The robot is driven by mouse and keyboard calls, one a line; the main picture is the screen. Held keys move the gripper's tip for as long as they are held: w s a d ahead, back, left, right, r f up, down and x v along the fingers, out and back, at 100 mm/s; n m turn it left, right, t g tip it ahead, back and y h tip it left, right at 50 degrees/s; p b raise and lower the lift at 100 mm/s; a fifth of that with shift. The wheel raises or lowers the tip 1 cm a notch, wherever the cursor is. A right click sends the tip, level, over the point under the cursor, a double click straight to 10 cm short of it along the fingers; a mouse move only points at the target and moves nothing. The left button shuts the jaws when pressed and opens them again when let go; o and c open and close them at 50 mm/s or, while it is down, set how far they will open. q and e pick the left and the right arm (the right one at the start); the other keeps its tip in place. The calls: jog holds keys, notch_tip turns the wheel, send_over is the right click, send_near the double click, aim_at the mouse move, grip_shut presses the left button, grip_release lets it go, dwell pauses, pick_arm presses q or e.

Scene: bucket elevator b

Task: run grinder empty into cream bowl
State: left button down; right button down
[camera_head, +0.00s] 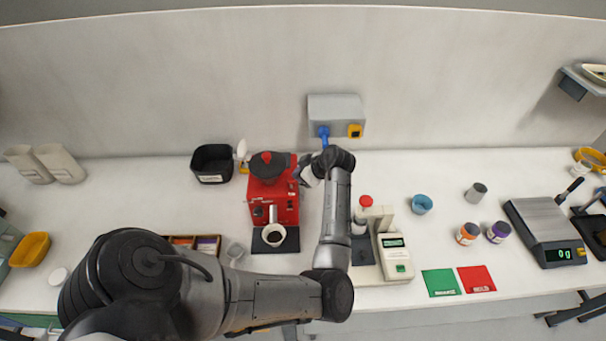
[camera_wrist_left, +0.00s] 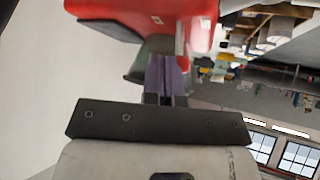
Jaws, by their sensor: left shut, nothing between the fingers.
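The red grinder (camera_head: 266,196) stands on the bench with a dark round lid on top. A small cream bowl (camera_head: 274,236) stands in front of its base on a black mat; its inside looks dark and I cannot tell what it holds. My left gripper (camera_head: 304,174) is at the grinder's upper right side, with its fingers pointing toward it. In the left wrist view the shut, empty fingers (camera_wrist_left: 167,78) are close to the red grinder body (camera_wrist_left: 150,14); I cannot tell whether they touch it. My right gripper is not in view.
A grey wall socket box (camera_head: 336,108) with a blue plug is behind. A small bench device (camera_head: 392,252) with a green display stands right of my forearm. A black bin (camera_head: 212,163) is left of the grinder. A scale (camera_head: 546,232) is at far right.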

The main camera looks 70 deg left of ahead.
pick_arm(q)
jog(key=shift+r, duration=0.15)
jog(key=shift+r+p, duration=0.65)
jog(key=shift+r, duration=0.05)
dwell(0.3)
jog(key=d+p+v, duration=0.1)
jog(key=p+v, duration=0.3)
jog(key=v, duration=0.6)
jog(key=shift+f+p, duration=0.3)
jog(key=shift+p, duration=0.1)
jog(key=shift+s, duration=0.1)
